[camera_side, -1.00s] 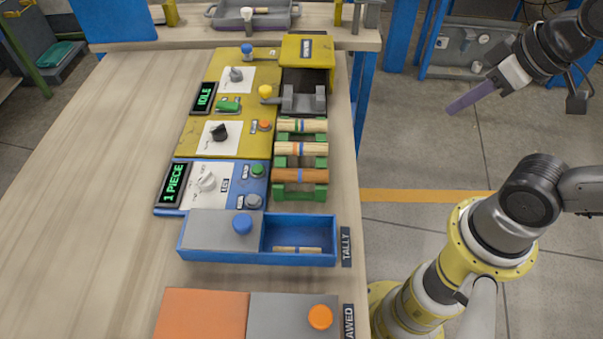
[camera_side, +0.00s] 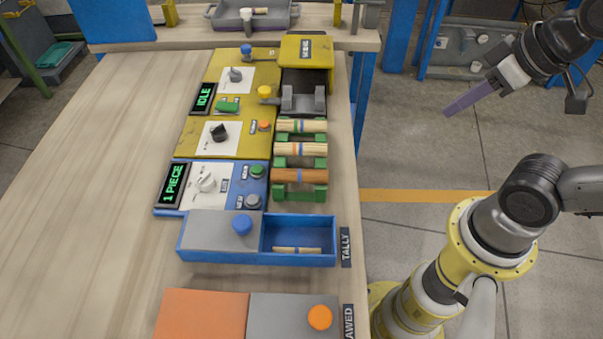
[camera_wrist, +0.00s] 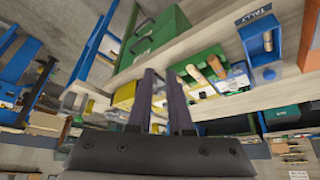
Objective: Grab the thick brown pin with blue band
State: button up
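The thick brown pin with a blue band (camera_side: 284,175) lies across green supports in the side view, nearest of three pins in a column at the bench's right edge. A brown pin end (camera_wrist: 217,66) also shows right of my fingers in the wrist view. My gripper (camera_side: 447,113) hangs over the floor, up and to the right of the pins, well apart from them. In the wrist view its two dark purple fingers (camera_wrist: 160,76) stand apart with nothing between them.
A blue tally tray (camera_side: 328,238) in front holds a thin pin. Yellow and blue control panels stand left. The bench's left side is clear.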

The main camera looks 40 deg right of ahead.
jog(key=o, duration=0.8)
jog(key=shift+c, duration=0.2)
jog(key=n+g+y, duration=0.2)
jog(key=n+y, duration=0.1)
jog(key=n, duration=0.6)
send_over(300, 172)
jog(key=s+d, duration=0.1)
jog(key=s, duration=0.1)
jog(key=f, duration=1.1)
jog(key=shift+s+d+f, duration=0.15)
jog(key=shift+d+f, duration=0.05)
jog(key=shift+f, duration=0.15)
jog(key=shift+w+x, duration=0.15)
jog(key=shift+x, duration=1.2)
jog(key=shift+w+x, duration=0.1)
jog(key=shift+x, duration=1.3)
